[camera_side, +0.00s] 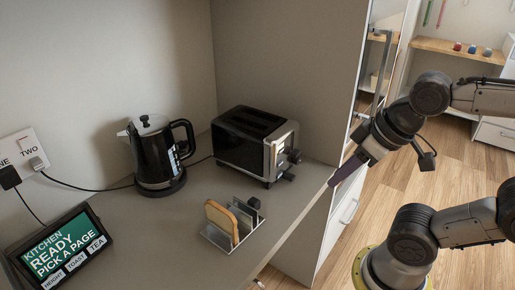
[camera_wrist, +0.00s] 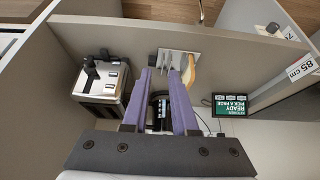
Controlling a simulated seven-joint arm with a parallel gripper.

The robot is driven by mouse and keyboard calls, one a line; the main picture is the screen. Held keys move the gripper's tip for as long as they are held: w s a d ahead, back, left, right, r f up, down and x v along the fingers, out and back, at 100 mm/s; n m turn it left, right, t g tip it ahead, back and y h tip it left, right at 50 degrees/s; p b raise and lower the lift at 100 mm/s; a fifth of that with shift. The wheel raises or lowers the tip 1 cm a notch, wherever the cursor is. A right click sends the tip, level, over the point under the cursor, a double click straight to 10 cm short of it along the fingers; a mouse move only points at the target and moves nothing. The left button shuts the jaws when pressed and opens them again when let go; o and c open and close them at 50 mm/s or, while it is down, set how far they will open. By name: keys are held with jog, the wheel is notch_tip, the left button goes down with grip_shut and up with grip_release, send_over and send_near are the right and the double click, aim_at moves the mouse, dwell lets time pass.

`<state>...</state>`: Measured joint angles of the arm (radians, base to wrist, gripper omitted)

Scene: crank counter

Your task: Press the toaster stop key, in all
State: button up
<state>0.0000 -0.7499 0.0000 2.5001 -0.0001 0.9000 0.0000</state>
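The black and silver toaster (camera_side: 243,140) stands on the counter near the back wall. Its silver control end faces right, with dark knobs or keys (camera_side: 293,157) on it; I cannot tell which is the stop key. In the wrist view the toaster (camera_wrist: 88,84) is at left, with a black lever and small dark keys (camera_wrist: 112,74) on its end. My gripper (camera_side: 345,168) has purple fingers and hangs by the counter's right edge, right of the toaster and apart from it. In the wrist view my gripper (camera_wrist: 166,70) is open and empty, its fingers spread apart.
A black kettle (camera_side: 155,155) stands left of the toaster. A metal rack (camera_side: 217,238) with bread (camera_side: 220,222) is in front. A screen (camera_side: 65,250) reading "KITCHEN READY PICK A PAGE" is at front left. Sockets (camera_side: 22,150) with cords are on the wall. The counter right of the rack is clear.

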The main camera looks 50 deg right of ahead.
grip_shut()
dwell(1.4)
